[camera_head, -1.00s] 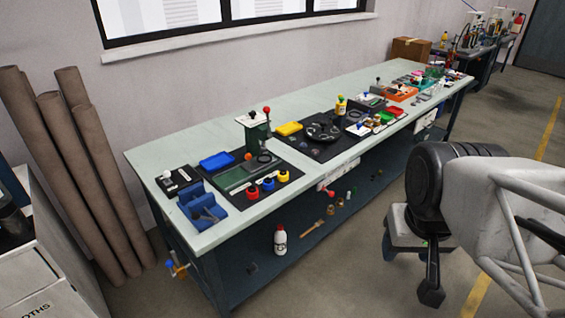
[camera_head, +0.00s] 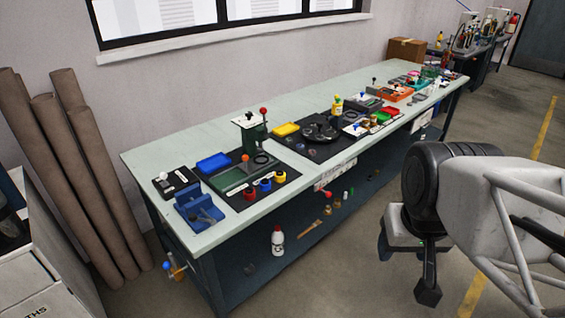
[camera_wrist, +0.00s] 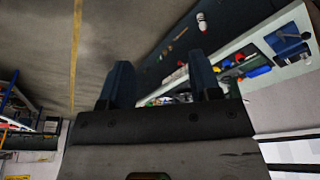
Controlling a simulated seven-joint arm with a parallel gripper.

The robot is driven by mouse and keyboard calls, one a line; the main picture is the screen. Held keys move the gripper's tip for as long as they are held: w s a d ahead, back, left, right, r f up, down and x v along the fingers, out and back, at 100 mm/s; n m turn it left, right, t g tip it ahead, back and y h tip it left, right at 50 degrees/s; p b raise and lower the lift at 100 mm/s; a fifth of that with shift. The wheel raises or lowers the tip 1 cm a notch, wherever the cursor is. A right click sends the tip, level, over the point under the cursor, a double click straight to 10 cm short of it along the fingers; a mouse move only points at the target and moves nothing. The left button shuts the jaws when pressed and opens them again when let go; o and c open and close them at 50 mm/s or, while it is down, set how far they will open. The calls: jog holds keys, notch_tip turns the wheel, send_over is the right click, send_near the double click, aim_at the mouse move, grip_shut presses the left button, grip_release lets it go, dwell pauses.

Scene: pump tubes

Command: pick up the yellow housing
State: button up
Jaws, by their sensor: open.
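The yellow housing (camera_head: 280,177) is a small round yellow piece with a dark centre. It stands upright on the black mat on the workbench (camera_head: 180,150), at the right end of a short row with a blue housing (camera_head: 265,185) and a red housing (camera_head: 249,194). My gripper (camera_head: 406,264) hangs over the floor in front of the bench, well to the right of the housing and apart from it. In the wrist view its two dark fingers (camera_wrist: 160,72) are spread with nothing between them. Small coloured pieces on the bench show there too, but I cannot surely pick out the yellow housing.
A green press with a red knob (camera_head: 263,111), a blue tray (camera_head: 213,162), a yellow tray (camera_head: 286,129) and a blue vise-like fixture (camera_head: 199,208) stand around the row. A white bottle (camera_head: 277,240) is on the lower shelf. The bench's front strip is mostly clear.

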jog(key=o, duration=0.4)
jog(key=shift+c, duration=0.2)
jog(key=n+g, duration=0.3)
jog(key=n, duration=1.7)
send_over(279, 172)
notch_tip(279, 172, down, 26)
jog(key=shift+s+r, duration=0.1)
jog(key=shift+r, duration=0.05)
